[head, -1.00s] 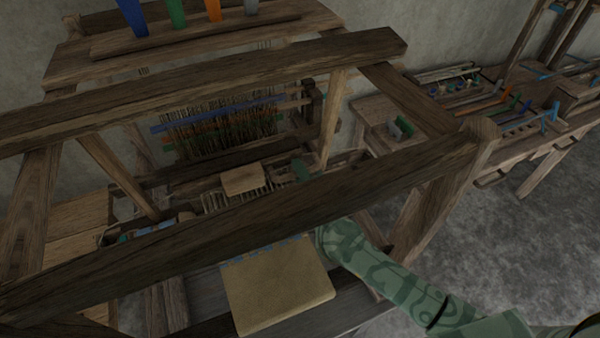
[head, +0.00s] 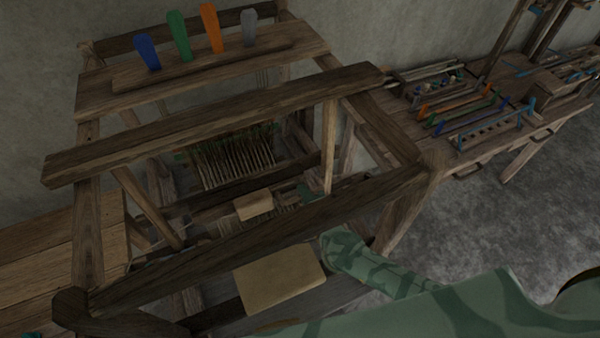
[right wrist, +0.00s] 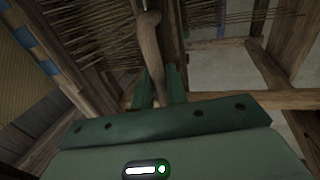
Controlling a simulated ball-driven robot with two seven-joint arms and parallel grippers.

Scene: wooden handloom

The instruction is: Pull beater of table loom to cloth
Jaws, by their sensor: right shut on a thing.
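The wooden loom (head: 240,115) fills the left and middle of the head view. Warp threads (head: 235,160) hang inside its frame. A tan cloth panel (head: 280,283) lies at its front. It also shows at the left of the right wrist view (right wrist: 22,75). My right gripper (right wrist: 160,88) is shut on a rounded wooden handle (right wrist: 149,45), which looks like part of the beater. In the head view my right arm reaches under the front beam, and the green gripper (head: 306,191) is mostly hidden behind it. My left gripper is not in view.
The thick front beam (head: 250,235) crosses above my right forearm. Coloured pegs (head: 180,36) stand on the loom's top shelf. A side table (head: 500,120) at the right holds racks of coloured sticks. Grey floor right of the loom is clear.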

